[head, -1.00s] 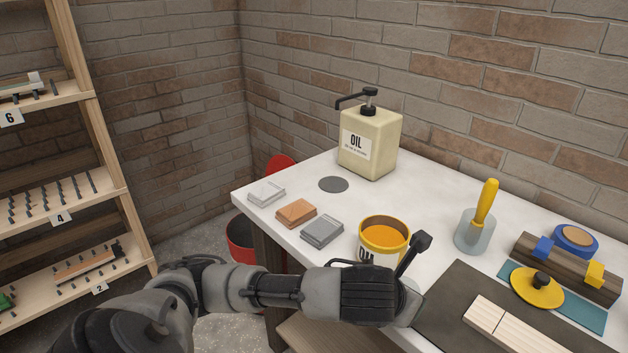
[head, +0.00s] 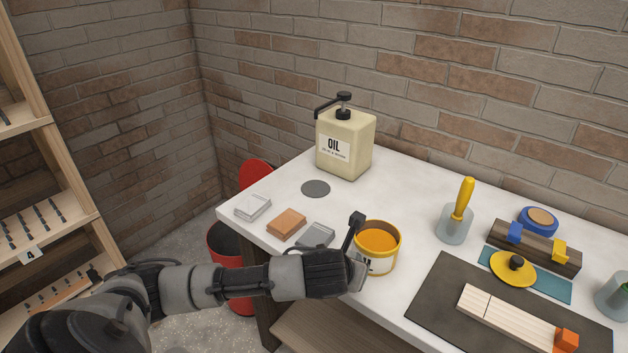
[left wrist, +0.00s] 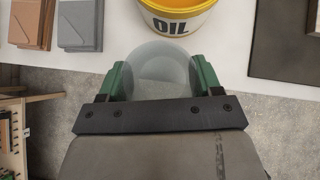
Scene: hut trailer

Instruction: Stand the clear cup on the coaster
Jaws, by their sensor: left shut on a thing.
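The clear cup (left wrist: 156,68) is between the green fingers of my left gripper (left wrist: 157,80) in the left wrist view. The gripper is shut on it, near the table's front edge and close to the OIL tub. In the head view my left gripper (head: 358,272) is just left of that tub, and the cup is mostly hidden by my arm. The coaster, a flat dark grey disc (head: 315,188), lies bare on the white table in front of the oil dispenser. My right gripper is not in view.
The oil dispenser (head: 345,145) stands behind the coaster. Silver (head: 253,207), orange (head: 287,224) and grey (head: 315,236) blocks lie along the front-left edge. The yellow tub (head: 379,242) is beside my gripper. A holder with a yellow-handled tool (head: 455,226) stands farther right.

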